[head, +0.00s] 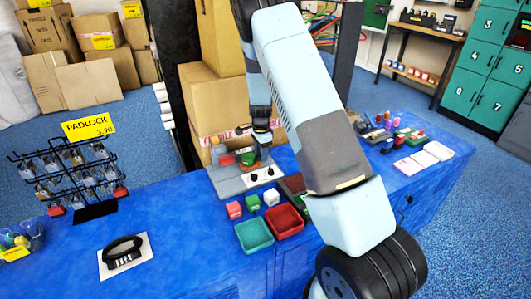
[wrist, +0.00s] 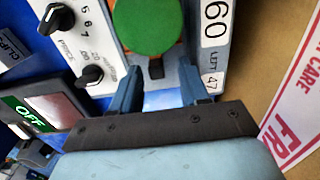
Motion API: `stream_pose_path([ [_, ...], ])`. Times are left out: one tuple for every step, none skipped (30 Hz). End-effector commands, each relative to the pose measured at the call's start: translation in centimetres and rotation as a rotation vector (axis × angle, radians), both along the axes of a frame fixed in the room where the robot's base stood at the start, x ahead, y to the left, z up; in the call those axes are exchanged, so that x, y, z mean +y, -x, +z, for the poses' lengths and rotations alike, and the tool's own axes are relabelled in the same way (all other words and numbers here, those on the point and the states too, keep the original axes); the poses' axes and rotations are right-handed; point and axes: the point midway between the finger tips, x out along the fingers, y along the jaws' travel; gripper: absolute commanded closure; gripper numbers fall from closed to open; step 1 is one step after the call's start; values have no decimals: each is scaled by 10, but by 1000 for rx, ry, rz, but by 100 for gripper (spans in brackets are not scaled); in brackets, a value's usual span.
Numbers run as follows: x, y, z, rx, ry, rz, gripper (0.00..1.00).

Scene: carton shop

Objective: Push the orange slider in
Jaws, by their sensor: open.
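A grey control panel (head: 230,184) stands on the blue counter, with a green round knob (wrist: 146,22) that also shows in the head view (head: 249,158). In the wrist view a small orange-brown piece (wrist: 156,69), likely the orange slider, shows just below the green disc; most of it is hidden. My gripper (wrist: 160,78) is open, with one finger on each side of that piece's line. I cannot tell whether the fingers touch anything. In the head view my gripper (head: 262,139) is small and close above the panel.
A white plate with black dials (wrist: 89,75) and a green OFF switch (wrist: 32,115) lie left of my gripper in the wrist view. Cardboard boxes (head: 215,105) stand behind the panel. Green (head: 254,235) and red (head: 284,220) trays and small blocks sit in front. A padlock rack (head: 68,175) stands left.

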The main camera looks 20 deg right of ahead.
Motion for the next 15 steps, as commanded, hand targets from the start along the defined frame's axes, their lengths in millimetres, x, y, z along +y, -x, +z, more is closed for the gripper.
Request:
stream_pose_path([
  [0,0,-2,1,0,0,55],
  [0,0,-3,1,0,0,55],
  [0,0,-4,1,0,0,55],
  [0,0,-4,1,0,0,55],
  [0,0,-4,1,0,0,55],
  [0,0,-4,0,0,0,55],
  [0,0,-4,0,0,0,55],
  [0,0,-4,0,0,0,55],
  [0,0,-4,0,0,0,55],
  [0,0,-4,0,0,0,55],
  [0,0,-4,0,0,0,57],
  [0,0,-4,0,0,1,61],
  [0,0,-4,0,0,1,64],
  [0,0,-3,0,0,1,67],
  [0,0,-3,0,0,1,71],
])
